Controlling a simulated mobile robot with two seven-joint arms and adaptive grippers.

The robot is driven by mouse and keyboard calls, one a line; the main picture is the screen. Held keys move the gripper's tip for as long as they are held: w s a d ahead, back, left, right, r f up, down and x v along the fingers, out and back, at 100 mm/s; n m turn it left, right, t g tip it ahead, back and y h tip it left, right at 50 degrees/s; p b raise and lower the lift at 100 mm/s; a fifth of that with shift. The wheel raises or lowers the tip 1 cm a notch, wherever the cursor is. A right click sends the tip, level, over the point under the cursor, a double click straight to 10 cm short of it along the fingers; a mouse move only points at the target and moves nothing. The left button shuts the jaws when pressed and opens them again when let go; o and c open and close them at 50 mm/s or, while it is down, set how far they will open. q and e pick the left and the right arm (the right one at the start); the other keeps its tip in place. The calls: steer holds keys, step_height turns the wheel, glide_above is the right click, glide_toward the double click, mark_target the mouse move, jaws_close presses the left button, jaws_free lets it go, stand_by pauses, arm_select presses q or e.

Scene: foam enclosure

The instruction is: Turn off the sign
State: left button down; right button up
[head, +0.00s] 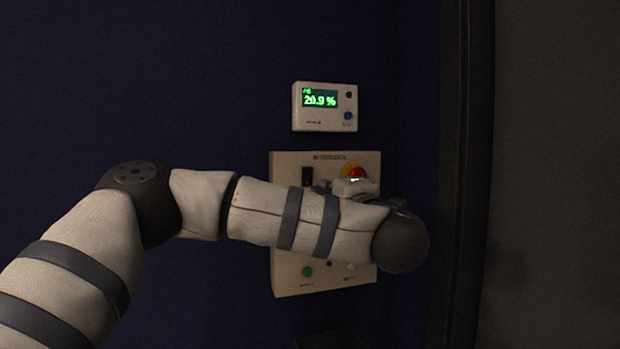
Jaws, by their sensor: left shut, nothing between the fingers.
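No sign is clearly seen in view. A cream control panel (290,284) hangs on the dark blue wall. Its upper part has a black switch (308,176) and a red button (357,172) on a yellow base. A green button (307,271) and small knobs show near its bottom edge. My left arm crosses in front of the panel and hides its middle. My left gripper (354,187) is mostly hidden by my arm, just below the red button; it is shut and empty. I cannot tell whether it touches the panel. My right gripper is out of view.
A cream display box (325,122) above the panel shows green digits, "20.9 %". A dark vertical post (463,120) stands to the right of the panel, with a grey surface beyond it. The wall to the upper left is bare.

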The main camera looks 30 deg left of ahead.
mark_target(306, 174)
arm_select(q)
steer(key=x, duration=1)
steer(key=shift+s+d, duration=0.1)
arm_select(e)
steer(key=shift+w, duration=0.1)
